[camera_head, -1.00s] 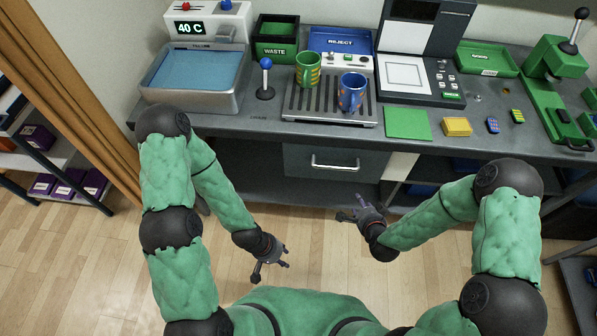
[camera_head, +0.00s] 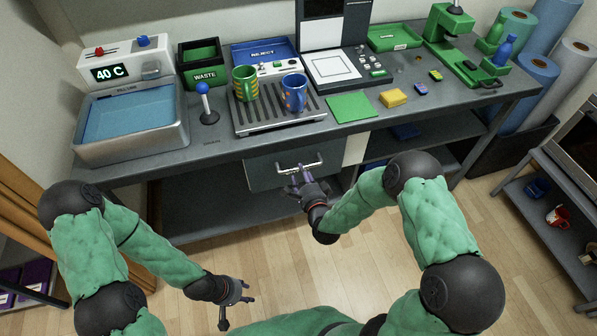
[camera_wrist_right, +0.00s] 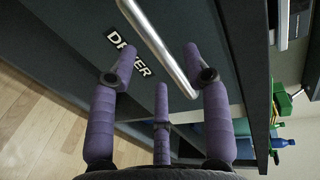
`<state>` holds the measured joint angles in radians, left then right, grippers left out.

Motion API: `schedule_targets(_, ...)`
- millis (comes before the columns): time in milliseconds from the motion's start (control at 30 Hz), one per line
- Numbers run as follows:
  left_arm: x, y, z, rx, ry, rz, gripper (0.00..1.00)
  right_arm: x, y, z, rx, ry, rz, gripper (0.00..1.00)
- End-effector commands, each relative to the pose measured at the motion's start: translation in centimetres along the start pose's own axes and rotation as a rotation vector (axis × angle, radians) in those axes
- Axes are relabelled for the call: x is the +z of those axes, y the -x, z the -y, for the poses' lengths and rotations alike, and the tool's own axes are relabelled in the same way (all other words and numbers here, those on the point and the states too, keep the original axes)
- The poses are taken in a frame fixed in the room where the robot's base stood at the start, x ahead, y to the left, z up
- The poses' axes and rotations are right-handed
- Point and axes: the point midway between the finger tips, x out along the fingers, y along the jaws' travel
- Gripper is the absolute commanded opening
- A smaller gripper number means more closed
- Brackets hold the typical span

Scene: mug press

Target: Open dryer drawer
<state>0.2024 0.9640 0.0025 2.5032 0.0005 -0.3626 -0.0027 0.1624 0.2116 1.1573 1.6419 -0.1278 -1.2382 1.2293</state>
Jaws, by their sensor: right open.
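The dryer drawer (camera_head: 262,174) is a dark grey front under the bench top, and it looks shut. Its silver bar handle (camera_head: 300,166) runs across the front. In the right wrist view the drawer front (camera_wrist_right: 85,45) bears the label "DRYER", and the handle (camera_wrist_right: 158,45) passes between the purple fingers. My right gripper (camera_head: 302,180) is at the handle with its fingers open; it also shows in the right wrist view (camera_wrist_right: 160,65). I cannot tell whether a finger touches the bar. My left gripper (camera_head: 236,302) is empty, with spread fingers, low over the floor at left.
On the bench top (camera_head: 225,142) stand a filling basin (camera_head: 130,140), a blue-knobbed lever (camera_head: 203,95), a metal rack (camera_head: 270,118) with a green mug (camera_head: 245,84) and a blue mug (camera_head: 294,92), and a green press (camera_head: 450,40). The floor before the drawer is clear.

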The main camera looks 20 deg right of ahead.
Motion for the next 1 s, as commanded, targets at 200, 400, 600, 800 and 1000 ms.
schedule_targets(200, 0.0, -1.0, 0.4, 0.0, 0.0, 0.0, 0.4, 0.1, -2.9, -0.2, 0.001, 0.0, 0.001, 0.48)
schedule_targets(400, -0.1, -1.2, 0.4, 0.0, 0.0, 0.0, 0.4, 0.0, -3.8, 0.0, 0.001, 0.0, 0.0, 0.48)
schedule_targets(600, -0.1, -1.2, 0.4, 0.0, 0.0, 0.0, 0.4, 0.0, -3.9, 0.0, 0.001, 0.001, 0.0, 0.48)
schedule_targets(800, -0.1, -1.2, 0.4, 0.0, 0.0, 0.0, 0.4, 0.0, -3.8, 0.0, 0.001, 0.001, 0.0, 0.06)
schedule_targets(1000, -0.1, -1.2, 0.4, 0.0, 0.0, 0.0, 0.4, 0.0, -3.8, 0.0, 0.001, 0.001, 0.0, 0.0)
